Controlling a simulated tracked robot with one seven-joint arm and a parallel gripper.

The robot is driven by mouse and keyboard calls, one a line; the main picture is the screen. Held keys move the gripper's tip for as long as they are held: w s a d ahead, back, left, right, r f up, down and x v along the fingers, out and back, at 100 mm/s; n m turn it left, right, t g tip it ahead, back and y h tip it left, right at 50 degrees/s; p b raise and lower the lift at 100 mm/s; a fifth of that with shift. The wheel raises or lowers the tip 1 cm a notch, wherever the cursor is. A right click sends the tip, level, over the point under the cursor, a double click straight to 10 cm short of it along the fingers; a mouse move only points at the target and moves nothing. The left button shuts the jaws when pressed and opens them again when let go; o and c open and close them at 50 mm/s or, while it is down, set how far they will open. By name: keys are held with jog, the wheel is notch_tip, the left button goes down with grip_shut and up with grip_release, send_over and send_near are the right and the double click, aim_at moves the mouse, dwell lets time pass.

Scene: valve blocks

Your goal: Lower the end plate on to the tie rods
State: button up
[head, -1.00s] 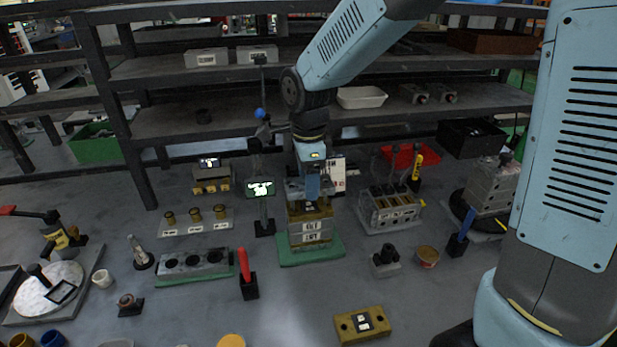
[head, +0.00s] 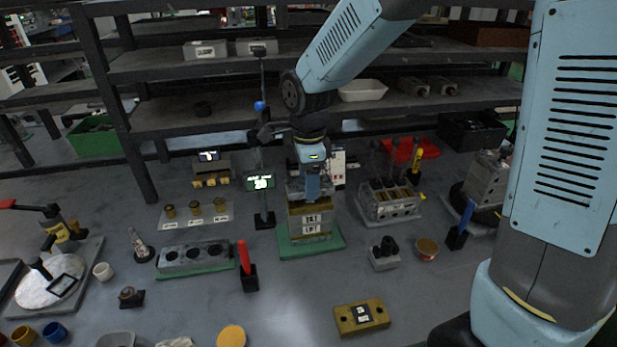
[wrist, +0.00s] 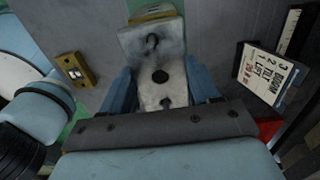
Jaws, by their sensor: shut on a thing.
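My gripper (head: 313,190) is shut on a pale grey end plate (wrist: 175,93), with a blue finger at each side. The plate has dark round holes in its top face. In the head view the plate (head: 295,188) is directly over a stack of valve blocks (head: 311,224), with a brass block (head: 300,208) at the top and grey labelled blocks below. Little or no gap shows between plate and stack; I cannot tell whether they touch. The tie rods are hidden by the plate and gripper. The stack stands on a green mat (head: 328,243).
A spare brass block (head: 361,318) lies in front. A display stand (head: 261,183) rises close left of the stack, a grey block rack (head: 388,203) stands right, and a red-handled tool (head: 244,258) stands front left. Shelves (head: 230,118) run behind.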

jog(key=shift+f, duration=1.25)
jog(key=o, duration=1.3)
jog(key=shift+o, duration=0.2)
notch_tip(320, 180, up, 14)
jog(key=shift+f, duration=0.2)
jog(key=s+d+r+n+t, duration=0.2)
jog(key=s+d+n, duration=0.5)
jog(key=d, duration=0.5)
jog(key=s+d+r+n+t, duration=0.3)
jog(key=s+d+n, duration=0.4)
jog(key=d, duration=0.6)
jog(key=shift+d+r+n+t, duration=0.25)
jog(key=shift+r+n+t, duration=0.05)
jog(key=shift+r+n, duration=0.3)
